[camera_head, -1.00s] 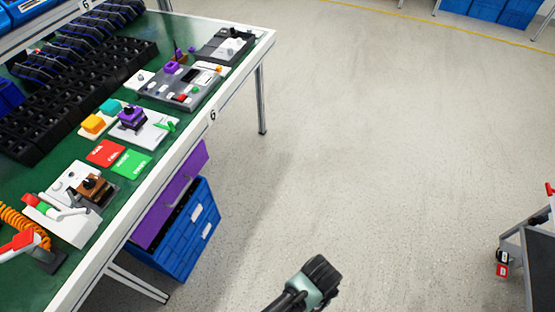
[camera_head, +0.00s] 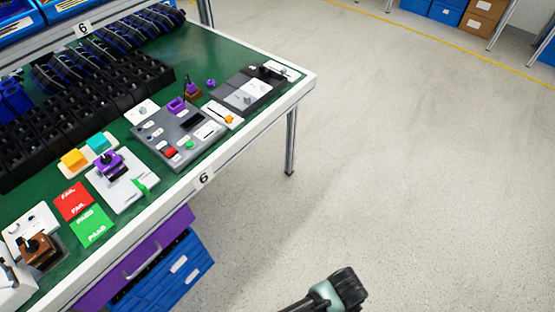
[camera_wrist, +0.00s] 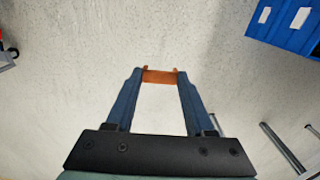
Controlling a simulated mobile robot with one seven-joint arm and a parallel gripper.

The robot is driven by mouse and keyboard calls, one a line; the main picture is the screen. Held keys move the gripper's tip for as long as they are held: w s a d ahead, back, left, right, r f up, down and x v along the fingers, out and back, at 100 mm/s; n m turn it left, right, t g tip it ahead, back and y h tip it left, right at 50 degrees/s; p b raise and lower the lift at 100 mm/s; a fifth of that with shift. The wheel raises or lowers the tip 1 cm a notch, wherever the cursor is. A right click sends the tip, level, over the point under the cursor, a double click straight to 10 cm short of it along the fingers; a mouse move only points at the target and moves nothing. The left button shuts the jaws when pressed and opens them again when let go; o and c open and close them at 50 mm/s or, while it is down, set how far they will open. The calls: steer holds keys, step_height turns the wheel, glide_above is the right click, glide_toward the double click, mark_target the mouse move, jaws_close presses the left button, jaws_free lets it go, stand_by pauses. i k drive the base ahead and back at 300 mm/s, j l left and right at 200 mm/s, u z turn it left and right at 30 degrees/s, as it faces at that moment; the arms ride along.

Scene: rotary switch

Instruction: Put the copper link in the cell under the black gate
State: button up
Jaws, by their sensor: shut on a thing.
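The copper link (camera_wrist: 160,77) is an orange-brown bar held crosswise between the tips of my two blue fingers in the wrist view. My gripper (camera_wrist: 160,73) is shut on it, above bare floor. In the head view, only the dark end of my arm (camera_head: 347,288) shows at the bottom, well off the bench's right side; the link is not visible there. On the bench's far right corner is a dark panel (camera_head: 238,101) with grey and white blocks and a small black part (camera_head: 264,70). I cannot tell whether this is the black gate, and no cell under it is discernible.
The green bench (camera_head: 222,55) has a white front edge. It carries a grey control box (camera_head: 178,147), a purple-knobbed switch (camera_head: 110,165), red and green cards and black bins (camera_head: 75,115). A blue crate (camera_head: 165,275) is below. Floor to the right is clear.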

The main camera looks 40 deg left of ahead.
mark_target(272, 85)
steer(key=i+l+u, duration=0.1)
steer(key=i+u, duration=0.3)
steer(key=i+l+u, duration=0.25)
steer(key=i+u, duration=0.15)
steer(key=i+l+u, duration=0.35)
steer(key=i+l, duration=0.05)
